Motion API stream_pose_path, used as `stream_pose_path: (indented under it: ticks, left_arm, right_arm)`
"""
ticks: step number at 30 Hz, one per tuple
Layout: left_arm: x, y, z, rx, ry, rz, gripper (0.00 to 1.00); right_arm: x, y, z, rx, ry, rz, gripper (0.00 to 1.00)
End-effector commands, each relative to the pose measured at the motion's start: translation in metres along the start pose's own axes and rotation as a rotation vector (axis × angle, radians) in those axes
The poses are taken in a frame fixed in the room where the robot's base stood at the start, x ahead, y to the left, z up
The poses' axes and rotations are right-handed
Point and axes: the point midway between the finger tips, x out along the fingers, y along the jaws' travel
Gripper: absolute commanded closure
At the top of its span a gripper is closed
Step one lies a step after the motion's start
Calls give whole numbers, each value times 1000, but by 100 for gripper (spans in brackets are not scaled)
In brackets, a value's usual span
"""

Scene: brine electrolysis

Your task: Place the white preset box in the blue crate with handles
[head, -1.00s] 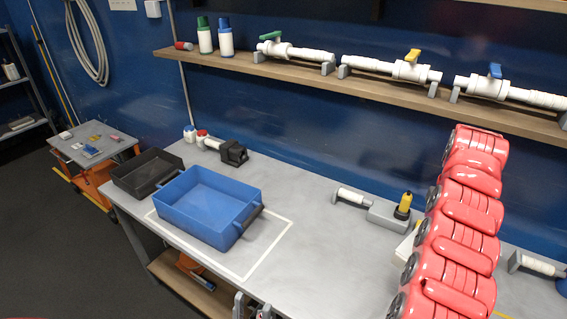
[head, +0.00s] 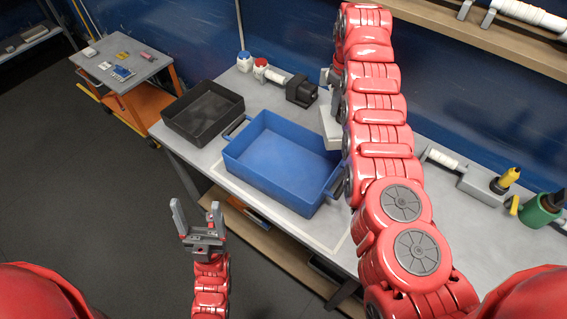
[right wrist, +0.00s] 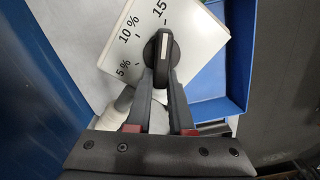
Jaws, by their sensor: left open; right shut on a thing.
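The white preset box (head: 330,127) hangs above the right back corner of the blue crate, partly hidden behind my right arm. In the right wrist view its white face (right wrist: 195,38) shows percent marks and a black knob (right wrist: 160,52). My right gripper (right wrist: 160,80) is shut on this knob; it also shows in the head view, partly hidden (head: 328,82). The blue crate with handles (head: 262,170) stands on the workbench, looks empty, and also shows in the right wrist view (right wrist: 235,65). My left gripper (head: 198,207) is open and empty, in front of the bench.
A black tray (head: 203,113) stands left of the crate. Bottles with blue (head: 245,62) and red (head: 261,70) caps and a black device (head: 301,91) stand behind it. A grey block (head: 484,188), a yellow-topped item (head: 506,181) and a green cylinder (head: 540,211) stand at right.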

Motion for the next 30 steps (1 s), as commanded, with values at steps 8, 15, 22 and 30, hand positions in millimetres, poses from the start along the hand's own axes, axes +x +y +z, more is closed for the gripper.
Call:
stream_pose_path:
  ticks: [8,15,22,30]
  left_arm:
    - [35,-2,-6,0,0,0,24]
    - [62,-3,-10,0,0,0,24]
    - [68,-3,-11,0,0,0,24]
    - [50,-2,-8,0,0,0,24]
  right_arm:
    - [12,-37,-12,-378,3,-4,100]
    - [16,-103,-19,-747,4,-5,100]
    - [15,-130,-21,-878,2,-2,100]
    - [65,-133,-22,-887,-1,-1,100]
